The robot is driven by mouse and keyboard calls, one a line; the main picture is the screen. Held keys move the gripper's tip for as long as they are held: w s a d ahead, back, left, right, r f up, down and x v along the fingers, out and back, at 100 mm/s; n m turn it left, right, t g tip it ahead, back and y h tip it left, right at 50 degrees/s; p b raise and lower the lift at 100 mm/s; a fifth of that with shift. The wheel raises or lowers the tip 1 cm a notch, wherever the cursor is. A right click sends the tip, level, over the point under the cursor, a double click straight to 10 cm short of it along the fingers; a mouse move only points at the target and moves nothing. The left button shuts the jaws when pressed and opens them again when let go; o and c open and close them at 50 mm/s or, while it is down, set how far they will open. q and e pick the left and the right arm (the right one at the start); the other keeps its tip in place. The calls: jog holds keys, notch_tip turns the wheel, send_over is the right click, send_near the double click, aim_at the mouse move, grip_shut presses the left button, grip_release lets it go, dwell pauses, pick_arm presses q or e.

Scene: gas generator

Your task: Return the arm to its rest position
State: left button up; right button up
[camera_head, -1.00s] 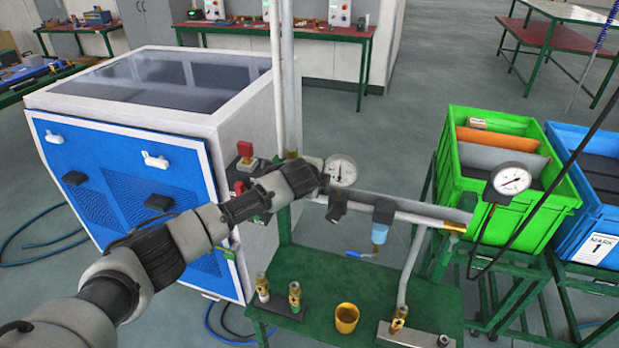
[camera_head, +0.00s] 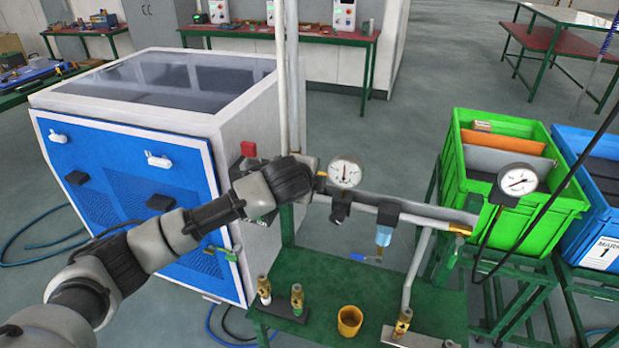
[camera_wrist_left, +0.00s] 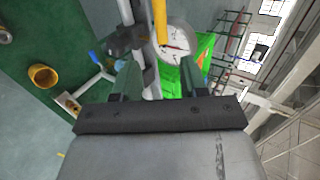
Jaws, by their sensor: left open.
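My left arm comes in from the left, with its wrist in front of the generator's side and just left of a round pressure gauge (camera_head: 345,173). In the head view the left gripper's fingers are hidden behind the wrist. In the left wrist view the left gripper (camera_wrist_left: 160,82) is open, with its two dark fingers apart and no held object visible. Beyond the fingers are a grey pipe and a white gauge (camera_wrist_left: 175,42); their distance is unclear. My right gripper is not in view.
The blue and white generator cabinet (camera_head: 130,190) stands at left. A green stand (camera_head: 320,285) carries pipework, brass fittings and a yellow cup (camera_head: 349,320). A vertical pipe (camera_head: 287,80) rises beside my wrist. A green crate (camera_head: 550,200) and a blue crate (camera_head: 608,215) stand at right.

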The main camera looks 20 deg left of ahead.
pick_arm(q)
jog(key=s+d+f+n+g+h, duration=0.1)
jog(key=s+d+f+n+g, duration=0.15)
jog(key=s+f, duration=0.5)
jog(key=s+d+f+n+g+h, duration=0.1)
jog(key=s+d+f+n, duration=0.35)
jog(key=s, duration=0.65)
jog(key=s+a+f+n+g+y, duration=0.1)
jog(key=s+a+f+n, duration=0.15)
jog(key=s, duration=0.45)
jog(key=s+a+f+n+g, duration=0.1)
jog(key=s+a+n+g, duration=0.1)
jog(key=s+a+n, duration=0.35)
jog(key=s+a+f+n+g+y, duration=0.1)
jog(key=s+f, duration=0.1)
jog(key=s, duration=0.7)
notch_tip(320, 180, down, 26)
jog(key=g+b, duration=0.1)
jog(key=s+a+f+g+b, duration=0.1)
jog(key=s+a+f, duration=0.2)
jog(key=s+f, duration=1.4)
jog(key=shift+f+g+b, duration=0.3)
jog(key=shift+f+g, duration=0.05)
jog(key=shift+f, duration=0.4)
